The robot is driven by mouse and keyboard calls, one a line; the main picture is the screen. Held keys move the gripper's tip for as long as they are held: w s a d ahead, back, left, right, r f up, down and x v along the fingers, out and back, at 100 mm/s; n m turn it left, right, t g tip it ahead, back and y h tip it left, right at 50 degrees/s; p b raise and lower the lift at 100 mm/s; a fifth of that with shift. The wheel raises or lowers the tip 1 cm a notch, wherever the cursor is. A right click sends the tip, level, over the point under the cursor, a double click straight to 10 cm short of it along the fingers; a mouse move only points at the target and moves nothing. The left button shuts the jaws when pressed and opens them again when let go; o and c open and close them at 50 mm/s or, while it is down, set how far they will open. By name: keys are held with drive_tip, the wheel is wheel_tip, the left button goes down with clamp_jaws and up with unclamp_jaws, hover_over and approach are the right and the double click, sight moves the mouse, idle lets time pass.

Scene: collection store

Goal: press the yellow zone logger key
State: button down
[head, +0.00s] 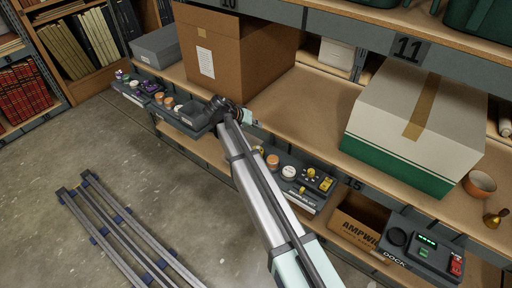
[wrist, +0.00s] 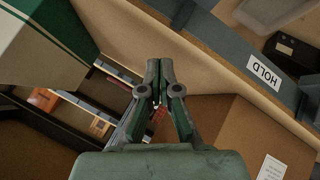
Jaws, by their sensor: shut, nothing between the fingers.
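In the head view, a dark panel (head: 292,192) is fixed along the front of the shelf, right of my arm. It carries yellow parts (head: 325,184) at its right end, a yellow knob (head: 311,172), and round orange and white pieces. Its lettering is too small to read, so I cannot tell which part is the zone logger key. In the wrist view, my gripper (wrist: 160,97) is shut and empty, with its fingertips together. No yellow key shows there. In the head view I cannot make out the fingers near the far end of my arm.
A large cardboard box (head: 212,62) and a white and green box (head: 410,115) stand on the shelf, with bare board between them. Another panel (head: 185,122) is left of my arm. A dock unit (head: 422,248) and open carton (head: 358,222) are at lower right. Rails lie on the floor.

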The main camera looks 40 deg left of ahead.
sight(257, 147)
drive_tip(key=shift+f, duration=0.1)
drive_tip(key=shift+f+b, duration=1.7)
drive_tip(key=shift+f, duration=2.65)
drive_tip(key=shift+f+b, duration=0.3)
drive_tip(key=shift+f, duration=0.1)
drive_tip(key=shift+f, duration=0.4)
drive_tip(key=shift+r, duration=0.85)
drive_tip(key=shift+r, duration=0.1)
drive_tip(key=shift+r+p, duration=0.8)
drive_tip(key=shift+r, duration=1.6)
